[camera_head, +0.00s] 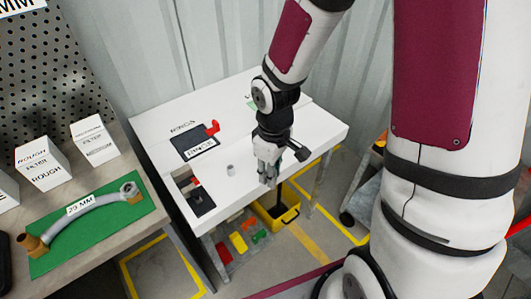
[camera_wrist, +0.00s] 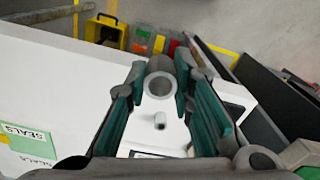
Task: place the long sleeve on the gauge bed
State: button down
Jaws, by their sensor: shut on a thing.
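My gripper (camera_head: 268,178) hangs over the right front part of the white table (camera_head: 310,128) in the head view. In the wrist view its green-lined fingers (camera_wrist: 160,92) are shut on a grey hollow sleeve (camera_wrist: 161,65), with its round open end facing the camera. A short grey sleeve (camera_head: 231,170) stands on the table left of my gripper; it also shows below the held sleeve in the wrist view (camera_wrist: 160,120). A dark plate with a red part (camera_head: 201,203) is at the table's left front. I cannot tell for sure which fixture is the gauge bed.
A black pad labelled RINGS (camera_head: 195,143) with a red part (camera_head: 213,128) lies at the back left. A yellow bin (camera_head: 275,212) and coloured pieces (camera_head: 239,243) are below the table. A bench with a hose on a green mat (camera_head: 132,212) stands left.

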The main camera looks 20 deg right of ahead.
jog(key=s+f+n+b, duration=0.2)
jog(key=s+n, duration=0.1)
jog(key=s, duration=0.1)
jog(key=b, duration=0.1)
send_over(257, 166)
notch_tip(257, 166, down, 2)
jog(key=shift+f, duration=0.1)
jog(key=shift+f+b, duration=0.55)
jog(key=shift+f, duration=1.1)
jog(key=shift+f, duration=0.1)
jog(key=c, duration=1.8)
grip_release()
jog(key=shift+f, duration=0.1)
jog(key=o, duration=0.4)
